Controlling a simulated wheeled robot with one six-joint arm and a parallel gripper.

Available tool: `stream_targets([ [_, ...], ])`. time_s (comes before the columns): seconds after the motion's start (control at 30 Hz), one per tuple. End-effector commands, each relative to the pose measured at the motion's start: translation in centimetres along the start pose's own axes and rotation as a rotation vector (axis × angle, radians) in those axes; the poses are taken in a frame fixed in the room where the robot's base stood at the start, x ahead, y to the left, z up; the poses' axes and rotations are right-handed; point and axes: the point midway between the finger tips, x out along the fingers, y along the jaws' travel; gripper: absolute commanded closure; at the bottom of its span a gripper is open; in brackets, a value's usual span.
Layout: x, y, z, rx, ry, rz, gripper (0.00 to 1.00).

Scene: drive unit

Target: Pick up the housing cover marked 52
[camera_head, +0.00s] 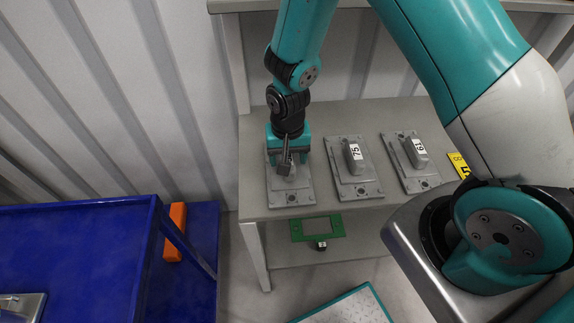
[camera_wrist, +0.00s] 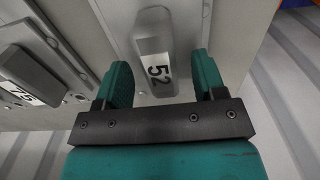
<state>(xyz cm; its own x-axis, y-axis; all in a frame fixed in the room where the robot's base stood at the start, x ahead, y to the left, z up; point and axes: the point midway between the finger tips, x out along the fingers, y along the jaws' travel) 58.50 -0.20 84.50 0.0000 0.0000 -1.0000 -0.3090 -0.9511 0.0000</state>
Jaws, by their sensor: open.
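The housing cover marked 52 (camera_wrist: 153,43) is grey with a raised block and a white number label, seen between my fingers in the wrist view. In the head view its flat base (camera_head: 290,191) lies at the left end of the grey shelf, with its label hidden by my gripper. My gripper (camera_wrist: 163,82) is open, with one teal finger on each side of the raised block. In the head view my gripper (camera_head: 287,158) is directly over this cover. I cannot tell whether the fingers touch it.
The cover marked 75 (camera_head: 354,160) and another labelled cover (camera_head: 411,154), its number hard to read, sit to the right on the shelf (camera_head: 325,118). A yellow tag (camera_head: 459,165) lies farther right. A blue table (camera_head: 75,255) stands at left. A green frame (camera_head: 317,228) is below.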

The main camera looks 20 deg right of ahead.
Motion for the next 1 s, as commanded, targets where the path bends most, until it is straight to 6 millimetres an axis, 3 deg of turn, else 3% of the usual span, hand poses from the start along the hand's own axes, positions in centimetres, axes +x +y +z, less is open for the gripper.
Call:
stream_targets([
  [0.1,0.93,0.01,0.02,0.0,-0.001,0.001,0.36],
  [0.33,1.05,0.0,-0.01,0.0,0.0,0.0,0.36],
  [0.6,1.03,0.0,0.0,0.0,0.0,0.0,0.98],
  [1.0,0.39,-0.06,-0.09,0.0,0.002,-0.002,1.0],
])
